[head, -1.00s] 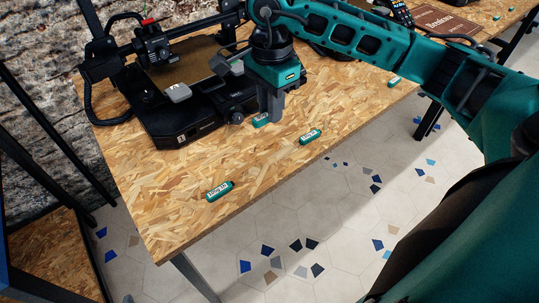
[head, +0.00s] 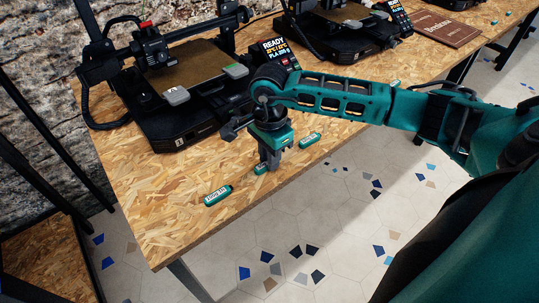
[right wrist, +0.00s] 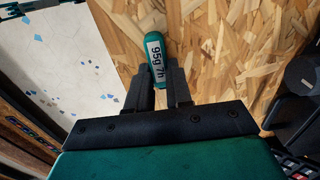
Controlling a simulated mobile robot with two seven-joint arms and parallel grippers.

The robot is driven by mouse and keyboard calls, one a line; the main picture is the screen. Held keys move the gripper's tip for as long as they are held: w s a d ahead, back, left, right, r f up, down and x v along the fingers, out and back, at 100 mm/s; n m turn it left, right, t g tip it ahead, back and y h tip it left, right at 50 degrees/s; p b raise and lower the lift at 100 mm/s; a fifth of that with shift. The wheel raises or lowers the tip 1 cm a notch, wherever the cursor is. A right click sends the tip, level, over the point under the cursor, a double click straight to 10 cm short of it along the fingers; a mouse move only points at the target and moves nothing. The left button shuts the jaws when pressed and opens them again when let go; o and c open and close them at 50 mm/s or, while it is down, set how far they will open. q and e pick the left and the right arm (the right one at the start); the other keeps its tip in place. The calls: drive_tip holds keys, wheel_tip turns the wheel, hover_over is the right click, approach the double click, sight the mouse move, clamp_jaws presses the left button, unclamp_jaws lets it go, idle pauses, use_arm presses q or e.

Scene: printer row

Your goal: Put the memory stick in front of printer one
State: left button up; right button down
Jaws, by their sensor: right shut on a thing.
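My right gripper (head: 268,163) is shut on a green memory stick (head: 260,169) near the table's front edge. In the right wrist view its label reads about "95g 7h" (right wrist: 156,58), and the stick pokes out beyond the gripper's fingers (right wrist: 160,85). I cannot tell whether it touches the board. The nearest printer (head: 185,135), black with a bed, stands behind and left of the gripper; its small number plate is hard to read. Two similar sticks lie on the table, one to the left (head: 217,195) and one to the right (head: 310,139). My left gripper is not in view.
The chipboard table (head: 160,215) is bare at its front left corner. A second printer (head: 335,35) and a brown board (head: 448,27) stand farther right. A lit screen (head: 274,50) sits beside the nearest printer. Tiled floor lies beyond the front edge.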

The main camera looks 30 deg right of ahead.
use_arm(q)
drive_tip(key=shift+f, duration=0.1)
use_arm(e)
drive_tip(key=shift+f, duration=0.1)
drive_tip(key=c, duration=1)
unclamp_jaws()
drive_tip(key=shift+c, duration=0.2)
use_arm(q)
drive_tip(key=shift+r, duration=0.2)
use_arm(e)
drive_tip(key=shift+r, duration=0.3)
use_arm(q)
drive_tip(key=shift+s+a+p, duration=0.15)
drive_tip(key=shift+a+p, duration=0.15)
drive_tip(key=shift+p, duration=0.2)
use_arm(e)
wheel_tip(320, 180, up, 12)
drive_tip(key=shift+f, duration=0.15)
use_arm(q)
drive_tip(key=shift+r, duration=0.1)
